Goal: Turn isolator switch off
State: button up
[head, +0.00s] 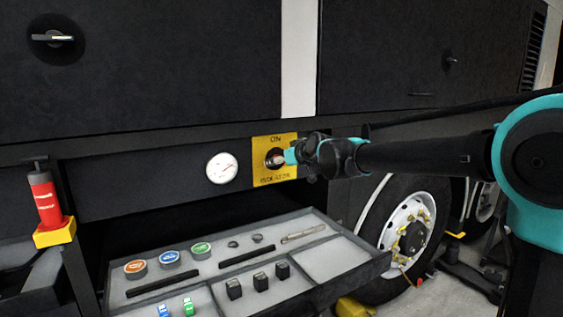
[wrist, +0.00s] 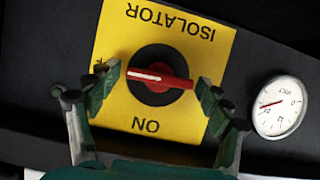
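The isolator switch has a red handle on a round black base (wrist: 158,78), mounted on a yellow plate (head: 262,174) on the dark vehicle side. The plate reads ON and ISOLATOR, upside down in the wrist view. My gripper (wrist: 157,92) is open, one finger beyond each end of the handle; contact is not clearly visible. In the head view my gripper (head: 290,157) reaches from the right and partly hides the switch.
A round white gauge (head: 222,168) sits left of the plate. Below, an open tray (head: 340,285) holds knobs, small blocks and a tool. A red cylinder (head: 45,197) stands at left in a yellow holder. A wheel (head: 408,232) is at lower right.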

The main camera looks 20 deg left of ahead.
jog(key=c, duration=0.8)
jog(key=shift+c, duration=0.2)
jog(key=shift+m, duration=0.3)
jog(key=o, duration=1.1)
jog(key=shift+o, duration=0.2)
jog(key=v, duration=1.2)
jog(key=shift+w, duration=0.2)
jog(key=shift+d+r, duration=0.1)
jog(key=shift+d, duration=0.05)
